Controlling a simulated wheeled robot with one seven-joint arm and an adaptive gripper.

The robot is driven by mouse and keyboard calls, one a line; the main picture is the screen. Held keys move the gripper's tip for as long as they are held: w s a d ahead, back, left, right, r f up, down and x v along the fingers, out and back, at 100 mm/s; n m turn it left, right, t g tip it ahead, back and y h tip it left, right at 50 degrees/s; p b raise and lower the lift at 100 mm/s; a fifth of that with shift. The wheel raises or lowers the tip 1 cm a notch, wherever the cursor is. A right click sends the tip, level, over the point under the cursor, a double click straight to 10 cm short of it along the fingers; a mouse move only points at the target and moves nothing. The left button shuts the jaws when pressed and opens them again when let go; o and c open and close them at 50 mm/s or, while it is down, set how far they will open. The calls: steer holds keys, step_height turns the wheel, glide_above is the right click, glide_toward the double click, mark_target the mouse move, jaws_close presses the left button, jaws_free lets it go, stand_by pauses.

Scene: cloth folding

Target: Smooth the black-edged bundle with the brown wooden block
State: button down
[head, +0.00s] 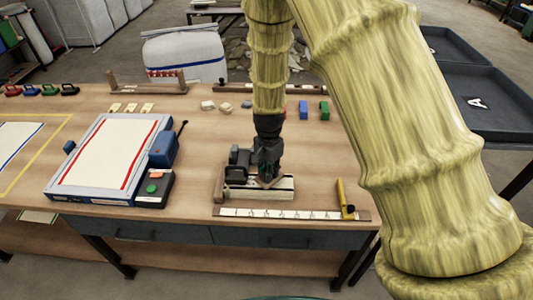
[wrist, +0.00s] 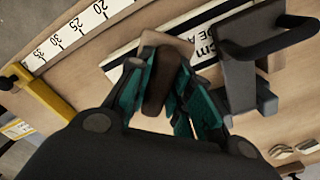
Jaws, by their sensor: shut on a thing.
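The bundle (head: 286,193) is a flat, pale folded strip with a black edge, lying near the table's front edge. Its black-edged end also shows in the wrist view (wrist: 120,66). My gripper (head: 268,179) points down over the bundle's middle. In the wrist view its teal fingers (wrist: 158,98) are shut on the brown wooden block (wrist: 160,82). The block is over the bundle and looks very close to it or touching; the fingers hide its underside. Part of the bundle is hidden behind the gripper and block.
A dark grey handled block (wrist: 236,85) stands close beside my gripper. A ruler strip (head: 290,214) lies in front of the bundle, with a yellow tool (head: 342,196) to its right. A white board (head: 110,155) and a button box (head: 154,188) are at left.

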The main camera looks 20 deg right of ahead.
step_height(320, 180, up, 2)
steer(key=shift+r+p, duration=0.2)
steer(key=shift+p, duration=0.35)
step_height(320, 180, up, 2)
steer(key=shift+r+p, duration=0.1)
steer(key=shift+p, duration=0.8)
steer(key=shift+r+p, duration=0.7)
steer(key=shift+r, duration=0.25)
steer(key=shift+f, duration=0.1)
